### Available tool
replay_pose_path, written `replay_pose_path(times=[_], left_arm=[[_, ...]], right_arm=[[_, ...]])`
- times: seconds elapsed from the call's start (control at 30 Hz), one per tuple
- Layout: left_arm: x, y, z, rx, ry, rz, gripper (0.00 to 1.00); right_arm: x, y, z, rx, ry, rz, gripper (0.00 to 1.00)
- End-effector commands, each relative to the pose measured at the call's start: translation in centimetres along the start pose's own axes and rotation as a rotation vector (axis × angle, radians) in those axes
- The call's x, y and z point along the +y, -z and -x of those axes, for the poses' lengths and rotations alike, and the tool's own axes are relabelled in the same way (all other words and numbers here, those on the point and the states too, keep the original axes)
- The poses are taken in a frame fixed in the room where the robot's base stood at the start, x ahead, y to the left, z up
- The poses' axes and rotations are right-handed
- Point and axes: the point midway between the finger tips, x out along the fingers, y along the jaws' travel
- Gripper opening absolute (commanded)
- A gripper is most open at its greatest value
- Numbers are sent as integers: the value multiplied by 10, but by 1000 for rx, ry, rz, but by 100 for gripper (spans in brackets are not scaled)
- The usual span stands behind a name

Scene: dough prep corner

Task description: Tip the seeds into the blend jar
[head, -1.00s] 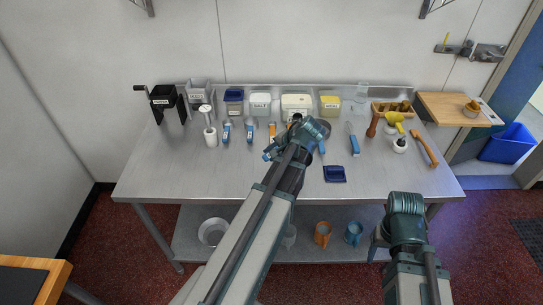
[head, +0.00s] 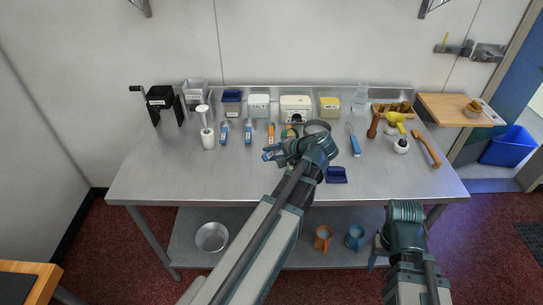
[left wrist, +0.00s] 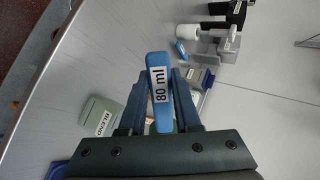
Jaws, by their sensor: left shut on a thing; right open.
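My left gripper (head: 276,152) is over the middle of the steel table, shut on the blue handle of a scoop. In the left wrist view the handle (left wrist: 160,92), marked 80 ml, sits between the fingers. The scoop's bowl and any seeds in it are hidden. A grey-green jar labelled BLEND (left wrist: 100,116) stands on the table beside the gripper in the left wrist view. A round grey rim (head: 317,126) shows just behind my left wrist in the head view; I cannot tell if it is that jar. My right gripper (head: 378,250) is open and empty, low in front of the table.
Labelled tubs, including a salt tub (head: 259,104) and a yellow one (head: 330,106), line the back. Blue-handled scoops (head: 224,132) lie before them. A black grinder (head: 160,103) stands left. A blue object (head: 336,175) lies near my left wrist. The table's front left is clear.

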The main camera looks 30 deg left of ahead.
Motion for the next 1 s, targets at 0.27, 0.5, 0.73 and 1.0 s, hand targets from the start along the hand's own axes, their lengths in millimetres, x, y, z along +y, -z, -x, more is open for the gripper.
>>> replay_pose_path(times=[0.27,0.5,0.73,1.0], left_arm=[[3,0,0,0,63,1,0],[5,0,0,0,115,0,0],[6,0,1,0,163,1,0],[7,0,1,0,216,-1,0]], right_arm=[[-1,1,-14,0,0,0,67],[-2,1,-24,0,0,-1,67],[-3,2,-34,0,0,-1,67],[-4,3,-46,0,0,-1,67]])
